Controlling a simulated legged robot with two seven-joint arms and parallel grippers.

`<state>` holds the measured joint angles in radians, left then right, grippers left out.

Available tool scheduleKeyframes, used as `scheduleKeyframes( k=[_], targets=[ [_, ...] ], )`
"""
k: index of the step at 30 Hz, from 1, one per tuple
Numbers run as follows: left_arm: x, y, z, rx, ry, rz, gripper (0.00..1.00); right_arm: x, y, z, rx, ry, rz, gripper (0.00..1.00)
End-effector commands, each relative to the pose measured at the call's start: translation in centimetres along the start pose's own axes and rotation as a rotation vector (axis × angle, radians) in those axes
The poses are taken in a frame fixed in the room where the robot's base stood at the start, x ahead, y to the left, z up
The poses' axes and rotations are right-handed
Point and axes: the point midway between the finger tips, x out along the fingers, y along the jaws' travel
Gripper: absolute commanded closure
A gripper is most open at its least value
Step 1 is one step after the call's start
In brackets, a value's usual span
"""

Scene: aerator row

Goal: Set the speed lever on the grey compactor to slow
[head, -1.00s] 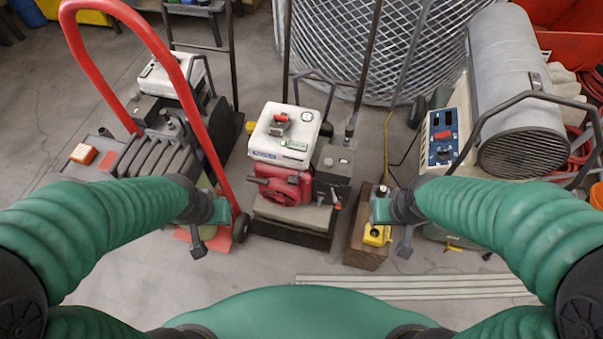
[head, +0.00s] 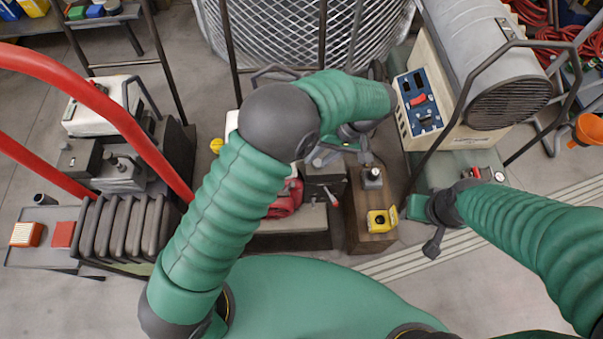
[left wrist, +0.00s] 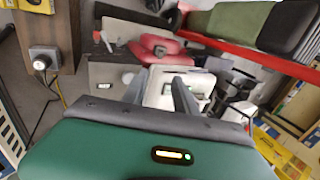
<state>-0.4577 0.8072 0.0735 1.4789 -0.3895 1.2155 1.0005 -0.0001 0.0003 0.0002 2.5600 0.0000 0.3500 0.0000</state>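The middle machine, which I take for the compactor, has a grey box (head: 322,172), a red engine (head: 285,198) and a pale tank mostly hidden behind my left arm. A red-tipped lever (head: 333,200) sticks out at the box's front; I cannot read its setting. In the left wrist view the red engine (left wrist: 155,46), the grey box (left wrist: 112,74) and the white tank (left wrist: 165,92) lie below the fingers. My left gripper (head: 326,156) hangs over this machine; its fingers (left wrist: 158,90) are apart and empty. My right gripper (head: 434,243) is right of the wooden block, its fingers unclear.
A wooden block (head: 368,241) with a yellow switch box (head: 382,220) stands right of the machine. A heater (head: 490,65) with a blue panel (head: 420,100) and dark frame is farther right. A red-handled machine (head: 120,125) stands left. Pale strips lie on open floor at the front.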

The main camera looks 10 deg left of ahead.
Motion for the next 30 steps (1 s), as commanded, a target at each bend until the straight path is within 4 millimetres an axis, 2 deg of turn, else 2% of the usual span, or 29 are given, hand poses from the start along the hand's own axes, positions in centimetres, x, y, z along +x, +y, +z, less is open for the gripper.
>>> scheduleKeyframes(
  k=[5,12,18,24,30],
  targets=[
    [3.0,0.1,0.0,-0.001,-0.004,-0.004,0.65,1.1,0.0,0.2,0.000,0.000,0.000,0.59],
    [9.6,-0.1,-0.1,0.001,-0.008,0.004,0.65,3.1,0.0,0.7,0.000,0.000,0.000,0.59],
    [14.4,-0.1,-0.1,0.000,-0.007,0.004,0.65,4.6,0.0,1.1,0.000,0.000,0.000,0.59],
    [16.7,-0.1,-0.1,0.000,-0.004,0.005,0.65,5.2,0.0,1.2,0.000,0.000,0.000,0.59],
    [16.9,-0.2,-0.1,0.000,-0.003,0.006,0.65,5.2,0.0,1.2,0.000,0.000,0.000,0.59]
  ],
)
